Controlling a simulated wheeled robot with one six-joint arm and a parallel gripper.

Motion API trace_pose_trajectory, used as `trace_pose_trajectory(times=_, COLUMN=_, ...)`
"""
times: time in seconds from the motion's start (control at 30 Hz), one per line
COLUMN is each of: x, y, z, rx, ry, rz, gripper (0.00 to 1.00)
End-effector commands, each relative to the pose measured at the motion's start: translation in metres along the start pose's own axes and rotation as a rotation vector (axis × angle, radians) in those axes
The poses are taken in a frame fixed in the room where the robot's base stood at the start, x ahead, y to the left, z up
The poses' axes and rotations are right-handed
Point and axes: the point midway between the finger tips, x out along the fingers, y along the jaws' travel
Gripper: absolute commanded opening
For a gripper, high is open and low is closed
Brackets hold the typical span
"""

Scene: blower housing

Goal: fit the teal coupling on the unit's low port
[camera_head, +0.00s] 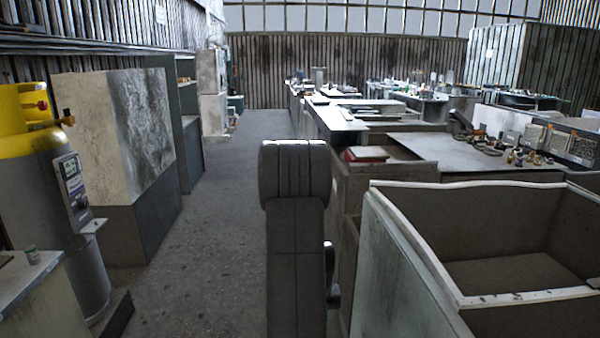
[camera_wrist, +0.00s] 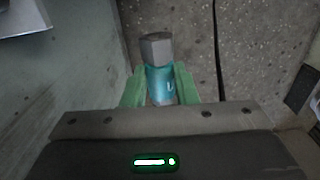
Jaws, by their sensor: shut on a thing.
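The teal coupling (camera_wrist: 159,86) is between the two green fingers of my gripper (camera_wrist: 159,70) in the wrist view. It has a grey faceted end that sticks out past the fingertips and a pale mark on its teal side. My gripper is shut on it, one finger on each side. I cannot make out the coupling or my gripper in the head view. I cannot pick out the unit or its low port in either view.
A yellow and grey cylinder (camera_head: 75,235) with a panel stands at the left, behind a pale bench top (camera_head: 22,280). A large open box (camera_head: 405,235) fills the right front. A cluttered table (camera_head: 465,155) lies beyond it. The grey aisle floor (camera_head: 225,190) is clear.

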Motion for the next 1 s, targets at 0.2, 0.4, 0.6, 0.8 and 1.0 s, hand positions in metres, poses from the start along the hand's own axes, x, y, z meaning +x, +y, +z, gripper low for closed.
trace_pose_trajectory(times=0.2, x=0.027, y=-0.042, z=-0.005, rx=0.05, ry=-0.002, rz=0.0, gripper=0.0)
trace_pose_trajectory(times=0.4, x=0.035, y=-0.051, z=-0.006, rx=0.065, ry=0.001, rz=0.0, gripper=0.0)
trace_pose_trajectory(times=0.6, x=0.035, y=-0.051, z=-0.006, rx=0.066, ry=0.001, rz=0.0, gripper=0.0)
trace_pose_trajectory(times=0.8, x=0.035, y=-0.05, z=-0.007, rx=0.066, ry=0.001, rz=0.0, gripper=0.0)
trace_pose_trajectory(times=1.0, x=0.034, y=-0.05, z=-0.007, rx=0.065, ry=0.001, rz=0.0, gripper=0.0)
